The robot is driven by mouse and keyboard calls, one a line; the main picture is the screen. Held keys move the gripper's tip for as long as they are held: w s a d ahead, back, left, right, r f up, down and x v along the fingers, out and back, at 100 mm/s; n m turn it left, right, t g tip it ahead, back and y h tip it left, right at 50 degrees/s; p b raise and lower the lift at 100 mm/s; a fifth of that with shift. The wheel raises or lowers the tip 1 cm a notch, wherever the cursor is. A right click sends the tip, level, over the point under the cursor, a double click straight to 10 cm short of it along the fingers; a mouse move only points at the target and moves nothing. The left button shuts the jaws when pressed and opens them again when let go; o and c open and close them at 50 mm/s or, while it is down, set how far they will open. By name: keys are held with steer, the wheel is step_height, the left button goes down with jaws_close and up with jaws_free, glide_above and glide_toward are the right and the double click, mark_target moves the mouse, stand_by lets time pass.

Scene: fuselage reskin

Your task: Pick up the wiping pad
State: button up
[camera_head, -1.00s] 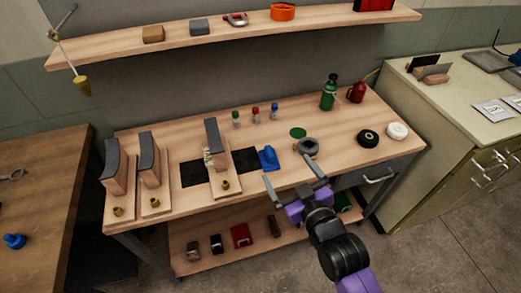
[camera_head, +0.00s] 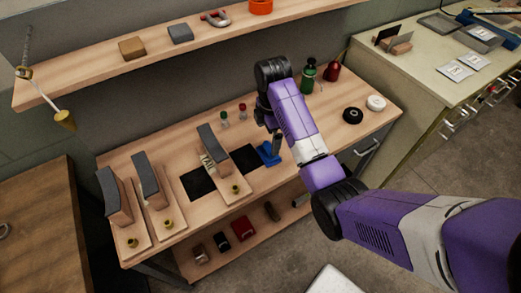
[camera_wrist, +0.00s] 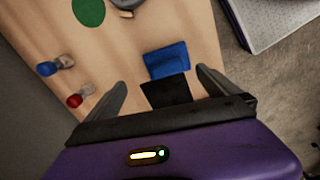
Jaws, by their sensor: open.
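The wiping pad appears to be the blue pad (camera_head: 267,155) lying on the workbench, right of a black square. It also shows in the wrist view (camera_wrist: 167,60), with a black patch beside it. My gripper (camera_wrist: 161,77) is open and empty, pointing down at the bench. In the wrist view the blue pad lies beyond and between its two fingers. In the head view my gripper (camera_head: 275,143) is close above the pad and hides part of it. I cannot tell whether the fingers touch it.
The wooden workbench (camera_head: 330,130) holds small capped bottles (camera_head: 242,110), a green bottle (camera_head: 308,76), a black roll (camera_head: 353,115) and a white roll (camera_head: 376,103). Curved-topped blocks (camera_head: 150,178) stand on the left. A green disc (camera_wrist: 88,10) lies near the pad. A shelf (camera_head: 90,72) runs above.

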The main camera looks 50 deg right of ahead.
mark_target(269, 146)
steer(key=shift+s+a+r+n+g, duration=0.1)
steer(key=shift+s+a+n+g, duration=0.1)
steer(key=shift+s, duration=0.15)
steer(key=shift+s+a+n+g, duration=0.1)
steer(key=shift+s+n, duration=0.1)
steer(key=shift+s, duration=0.25)
steer(key=shift+w+d+f+p, duration=0.1)
steer(key=shift+f+p, duration=0.1)
steer(key=shift+f, duration=1.1)
steer(key=shift+w+a+f+p, duration=0.1)
steer(key=shift+w+f+p, duration=0.05)
steer(key=shift+f, duration=1.2)
steer(key=shift+w+d+f+p, duration=0.1)
steer(key=shift+f+p, duration=0.1)
steer(key=shift+f, duration=1.1)
steer(key=c, duration=1.3)
